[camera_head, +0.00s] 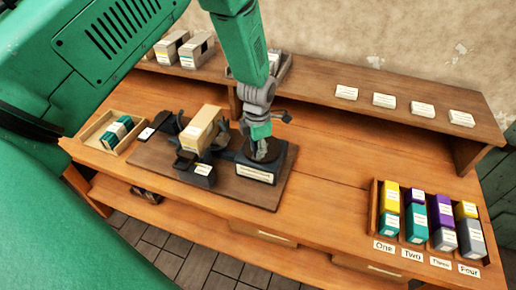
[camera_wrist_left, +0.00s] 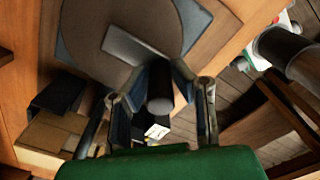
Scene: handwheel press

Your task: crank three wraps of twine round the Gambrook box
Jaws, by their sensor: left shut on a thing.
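A tan box (camera_head: 202,130) sits on the dark machine (camera_head: 262,172) on a wooden base board (camera_head: 238,190). Its label is too small to read, so I cannot tell if it is the Gambrook box. My left gripper (camera_head: 262,146) points down over the right part of the machine, beside the box. In the left wrist view it is shut on a dark round crank handle (camera_wrist_left: 160,90), which stands over a large brown disc (camera_wrist_left: 118,38). The fingers hide part of the handle in the head view. I cannot make out any twine. My right gripper is not in view.
A tray of colored boxes (camera_head: 376,215) stands at the right, with number cards in front. A smaller tray (camera_head: 90,131) is at the left. A raised shelf (camera_head: 320,92) behind holds grey boxes and white cards. The bench between machine and right tray is clear.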

